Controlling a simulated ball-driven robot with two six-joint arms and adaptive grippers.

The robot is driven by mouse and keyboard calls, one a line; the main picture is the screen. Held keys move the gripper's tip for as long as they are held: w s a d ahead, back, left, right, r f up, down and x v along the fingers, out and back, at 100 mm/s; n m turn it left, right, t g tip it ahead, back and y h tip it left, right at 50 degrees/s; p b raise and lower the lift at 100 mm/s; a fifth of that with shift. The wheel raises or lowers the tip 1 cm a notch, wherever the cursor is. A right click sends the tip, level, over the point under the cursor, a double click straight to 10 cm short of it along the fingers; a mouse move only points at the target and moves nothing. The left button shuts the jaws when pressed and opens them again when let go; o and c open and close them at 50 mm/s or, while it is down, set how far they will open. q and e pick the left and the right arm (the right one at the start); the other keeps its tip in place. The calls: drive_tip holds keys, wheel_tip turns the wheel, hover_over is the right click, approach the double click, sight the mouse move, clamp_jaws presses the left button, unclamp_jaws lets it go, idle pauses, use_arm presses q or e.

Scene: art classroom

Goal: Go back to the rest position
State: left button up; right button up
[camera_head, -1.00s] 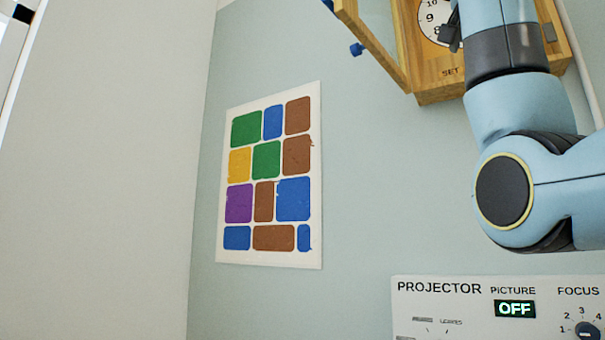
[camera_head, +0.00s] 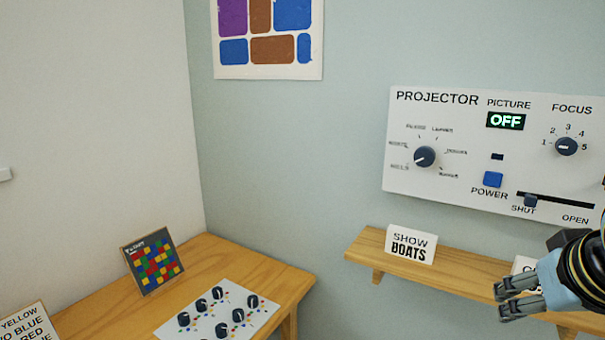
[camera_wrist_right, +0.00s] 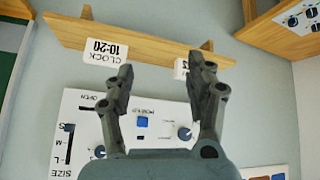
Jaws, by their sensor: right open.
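My right gripper (camera_head: 517,297) is at the lower right of the head view, in front of the wooden shelf and below the projector panel. In the right wrist view my right gripper (camera_wrist_right: 160,85) has its two fingers apart with nothing between them. The panel and shelf show upside down behind it there. My left gripper is not in view.
A wooden shelf (camera_head: 465,274) holds a SHOW BOATS card (camera_head: 411,245). The projector panel (camera_head: 470,190) reads OFF. A wooden table (camera_head: 232,263) with a knob board (camera_head: 218,316) stands at lower left. A CLOCK 10:20 card (camera_wrist_right: 105,50) shows in the wrist view.

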drive_tip(key=s+a+f+n+g+y, duration=0.15)
drive_tip(key=s+f, duration=0.35)
drive_tip(key=s, duration=0.5)
drive_tip(key=s+a+f+n+g, duration=0.15)
drive_tip(key=s+f, duration=0.25)
drive_tip(key=s, duration=0.5)
drive_tip(key=s+d+f+g+b, duration=0.2)
drive_tip(key=f+b, duration=1.1)
drive_tip(key=f, duration=2.6)
drive_tip(key=s+f+b, duration=0.3)
drive_tip(key=s+f, duration=0.3)
drive_tip(key=f, duration=0.3)
drive_tip(key=s+d+f+b, duration=0.1)
drive_tip(key=s+f+b, duration=0.3)
drive_tip(key=f, duration=0.5)
drive_tip(key=s+d+f+g+b, duration=0.1)
drive_tip(key=s+f+b, duration=0.2)
drive_tip(key=s+f, duration=0.5)
drive_tip(key=shift+f+m, duration=0.4)
drive_tip(key=shift+f, duration=0.05)
drive_tip(key=shift+s+d, duration=0.1)
drive_tip(key=shift+c, duration=0.4)
